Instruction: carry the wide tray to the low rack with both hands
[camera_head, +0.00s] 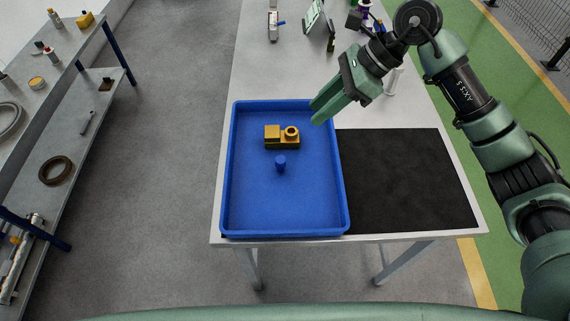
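The wide tray (250,215) is blue and rectangular, with raised walls. It lies on the left part of the grey table, its near end close to the front edge. A yellow and dark block-like part (282,138) and a small blue knob-like piece (281,164) are in it. My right gripper (316,112) is at the tray's far right corner, its green fingers pointing left and down. Whether the fingers are apart, or touch the rim, I cannot tell. My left gripper is out of view. I cannot identify the low rack for sure.
A black mat (405,180) covers the table right of the tray. Several small items, including a tilted panel (314,17), stand at the table's far end. A two-level shelf unit (75,150) with loose parts is at the left. Clear grey floor (165,170) lies between.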

